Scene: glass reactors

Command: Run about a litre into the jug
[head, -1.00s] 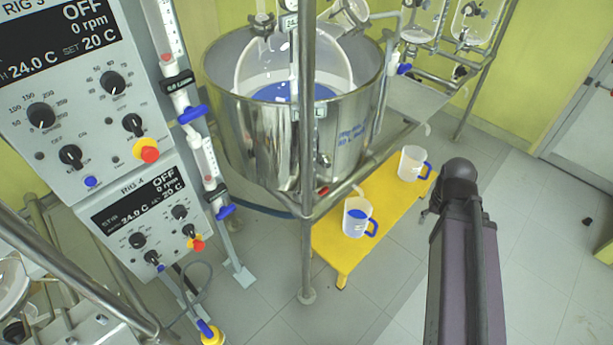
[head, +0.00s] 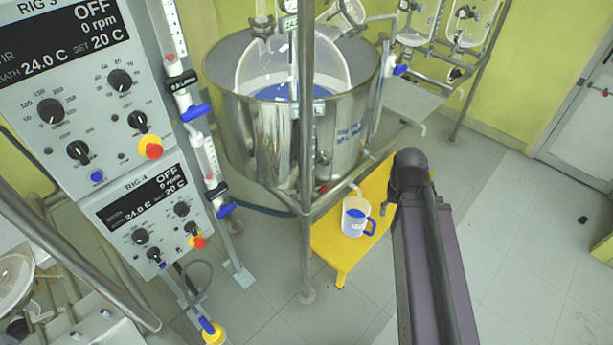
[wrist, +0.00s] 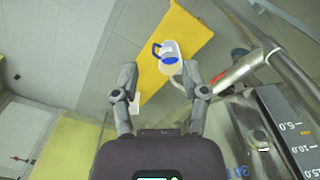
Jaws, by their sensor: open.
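A clear jug (head: 352,221) with a blue handle stands upright on the yellow bench (head: 334,262), below a small curved spout, with some blue liquid in it. In the wrist view the jug (wrist: 171,48) shows its handle to the left. My gripper (wrist: 160,78) is open and empty, with the jug beyond its fingertips and apart from them. A red lever (wrist: 241,71) on a pipe lies right of my fingers; it also shows in the head view (head: 322,189), low on the steel vessel (head: 285,150). My fingers are mostly hidden in the head view.
Control panels (head: 140,205) stand at the left. An upright steel post (head: 307,150) stands in front of the vessel. Blue-handled valves (head: 195,112) hang beside the panels.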

